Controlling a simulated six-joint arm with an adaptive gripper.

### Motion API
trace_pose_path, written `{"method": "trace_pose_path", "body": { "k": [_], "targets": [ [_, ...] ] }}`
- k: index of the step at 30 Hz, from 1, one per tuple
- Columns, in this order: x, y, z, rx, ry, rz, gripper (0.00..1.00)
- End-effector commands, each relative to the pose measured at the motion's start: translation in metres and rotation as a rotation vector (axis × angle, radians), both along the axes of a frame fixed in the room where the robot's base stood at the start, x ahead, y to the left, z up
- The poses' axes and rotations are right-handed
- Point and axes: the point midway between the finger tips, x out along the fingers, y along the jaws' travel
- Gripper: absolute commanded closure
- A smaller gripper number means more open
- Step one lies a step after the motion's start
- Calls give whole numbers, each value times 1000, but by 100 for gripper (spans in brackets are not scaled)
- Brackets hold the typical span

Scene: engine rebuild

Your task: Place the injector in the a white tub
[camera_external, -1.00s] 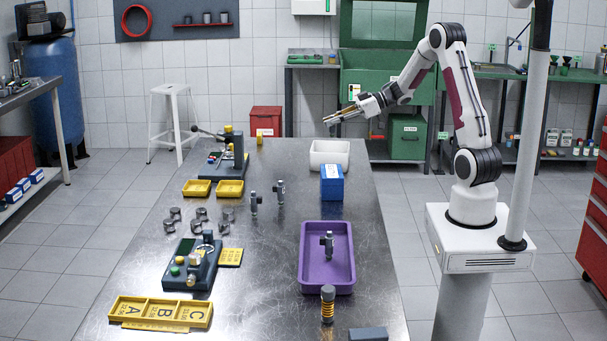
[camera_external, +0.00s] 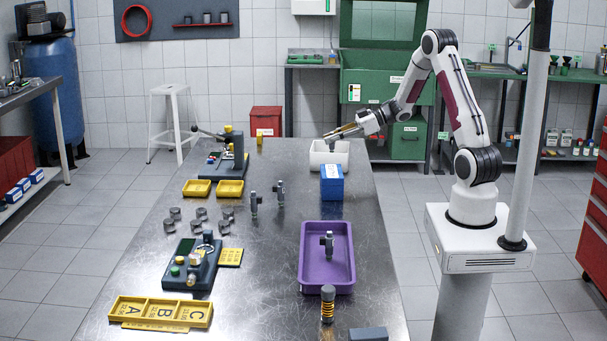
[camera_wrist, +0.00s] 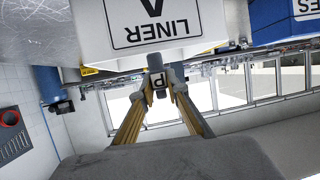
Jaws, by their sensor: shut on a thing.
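My gripper (camera_external: 328,137) is shut on an injector (camera_wrist: 157,82), a grey cylinder with a "P" mark held between the two fingertips in the wrist view. The white tub (camera_external: 330,169) stands at the far right of the metal table. The fingertips are over the tub's open top in the external view. In the wrist view the tub's wall (camera_wrist: 205,22), with a "LINER A" label, is very close to the injector. I cannot tell how far the injector's lower end reaches into the tub. Another injector (camera_external: 329,245) stands in the purple tray (camera_external: 348,280).
A blue box (camera_external: 332,183) stands just in front of the tub. Two more injectors (camera_external: 254,204) stand upright mid-table. Yellow bins (camera_external: 197,188) and a dark fixture (camera_external: 232,165) are at the left.

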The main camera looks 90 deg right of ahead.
Motion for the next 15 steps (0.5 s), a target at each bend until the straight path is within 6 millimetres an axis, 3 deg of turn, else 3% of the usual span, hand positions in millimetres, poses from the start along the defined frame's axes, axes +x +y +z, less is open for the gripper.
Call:
{"method": "trace_pose_path", "body": {
  "k": [15],
  "targets": [
    [0, 0, -36, 2, 0, -1, 100]
  ]
}}
